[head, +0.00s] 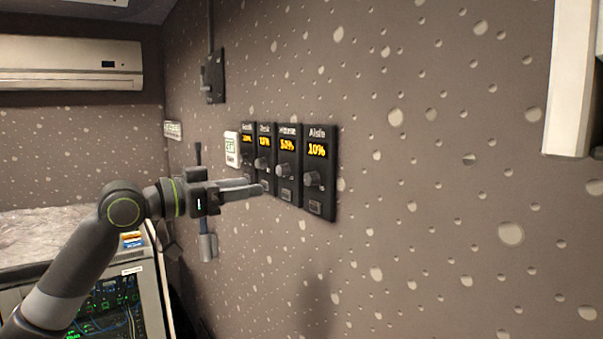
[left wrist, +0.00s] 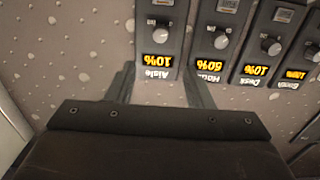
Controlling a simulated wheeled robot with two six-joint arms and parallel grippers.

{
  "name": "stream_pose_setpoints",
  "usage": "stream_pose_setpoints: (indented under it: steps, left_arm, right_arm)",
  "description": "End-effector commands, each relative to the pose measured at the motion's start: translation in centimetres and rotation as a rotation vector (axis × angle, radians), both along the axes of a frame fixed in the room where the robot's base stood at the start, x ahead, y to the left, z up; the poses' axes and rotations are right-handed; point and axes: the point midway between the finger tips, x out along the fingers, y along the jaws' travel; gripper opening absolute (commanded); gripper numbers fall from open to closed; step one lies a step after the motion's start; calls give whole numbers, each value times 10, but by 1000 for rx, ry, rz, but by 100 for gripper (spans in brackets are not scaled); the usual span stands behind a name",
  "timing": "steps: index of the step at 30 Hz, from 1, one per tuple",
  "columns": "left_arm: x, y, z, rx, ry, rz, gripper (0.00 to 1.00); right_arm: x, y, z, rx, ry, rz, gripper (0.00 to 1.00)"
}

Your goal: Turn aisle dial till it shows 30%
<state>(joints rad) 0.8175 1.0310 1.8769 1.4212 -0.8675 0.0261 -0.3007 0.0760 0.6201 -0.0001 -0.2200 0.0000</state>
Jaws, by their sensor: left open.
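The Aisle panel (head: 319,205) is the rightmost and nearest of a row of black wall panels in the head view. Its display (head: 317,150) reads 10%. Its round grey dial (head: 313,179) sits below the display. In the left wrist view, which is upside down, the Aisle dial (left wrist: 162,34) is near the top, above its 10% display (left wrist: 158,62). My left gripper (head: 260,186) is open and empty, left of the Aisle dial in the head view. In the left wrist view its fingers (left wrist: 159,72) point toward the Aisle panel, one on either side, apart from the dial.
The neighbouring panel (head: 287,199) reads 50%, and the Desk panel (head: 265,128) reads 10%. A white wall device (head: 232,148) and a black switch box (head: 214,76) are left of the row.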

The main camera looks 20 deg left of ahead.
Motion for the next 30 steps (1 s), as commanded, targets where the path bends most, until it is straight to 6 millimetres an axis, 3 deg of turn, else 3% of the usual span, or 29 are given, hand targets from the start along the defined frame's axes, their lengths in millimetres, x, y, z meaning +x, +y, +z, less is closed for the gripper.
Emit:
stream_pose_setpoints:
  steps: [24,30]
  left_arm:
    - [90,-71,3,-4,3,-1,47]
    - [103,-81,1,-1,2,1,47]
  right_arm:
    - [0,-5,57,-5,-1,2,36]
    - [0,-5,63,-6,0,2,36]
